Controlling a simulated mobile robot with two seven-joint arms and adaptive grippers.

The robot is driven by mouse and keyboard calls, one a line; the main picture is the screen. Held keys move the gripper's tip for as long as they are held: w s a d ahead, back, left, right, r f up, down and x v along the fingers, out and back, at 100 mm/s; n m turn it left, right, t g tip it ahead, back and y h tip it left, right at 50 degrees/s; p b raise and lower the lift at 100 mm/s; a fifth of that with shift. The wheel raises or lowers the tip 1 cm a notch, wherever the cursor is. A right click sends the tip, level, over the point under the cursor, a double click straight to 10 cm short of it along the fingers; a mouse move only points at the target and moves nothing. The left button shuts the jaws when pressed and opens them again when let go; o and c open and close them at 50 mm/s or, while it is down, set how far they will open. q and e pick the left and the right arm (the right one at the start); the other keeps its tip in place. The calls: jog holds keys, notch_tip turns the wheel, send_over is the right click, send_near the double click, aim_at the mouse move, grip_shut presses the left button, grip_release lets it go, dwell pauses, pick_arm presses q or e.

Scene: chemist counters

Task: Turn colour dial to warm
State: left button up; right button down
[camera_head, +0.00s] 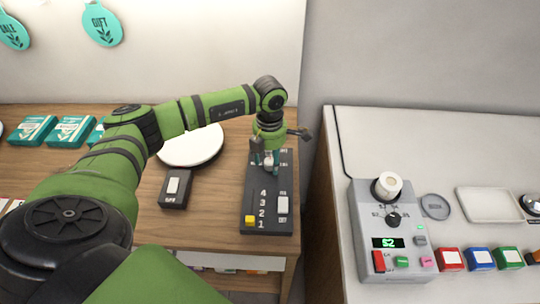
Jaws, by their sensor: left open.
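A dark control panel (265,215) lies on the wooden counter. It has a scale numbered 1 to 4 with a yellow slider knob (250,219) near the low end, and a white rocker switch (283,205). My left gripper (265,162) points down over the panel's far end, with its fingers open around or just above a small pale part there. This may be the colour dial, but the fingers largely hide it and its setting cannot be read. Small white lettering beside it is too small to read. My right gripper is out of view.
A round white plate (190,148) and a small dark switch box (174,188) are left of the panel. Teal boxes (70,131) lie farther left. On the right counter, a grey device (392,240) has a black knob and a green display.

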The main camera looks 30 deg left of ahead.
pick_arm(q)
jog(key=shift+f, duration=0.15)
grip_shut()
jog(key=shift+n, duration=0.3)
jog(key=n+b, duration=0.1)
jog(key=n, duration=0.1)
jog(key=shift+n, duration=0.3)
jog(key=n+b, duration=0.1)
jog(key=n, duration=0.1)
jog(key=shift+n, duration=0.3)
jog(key=n+b, duration=0.1)
jog(key=n, duration=0.4)
jog(key=shift+n, duration=0.7)
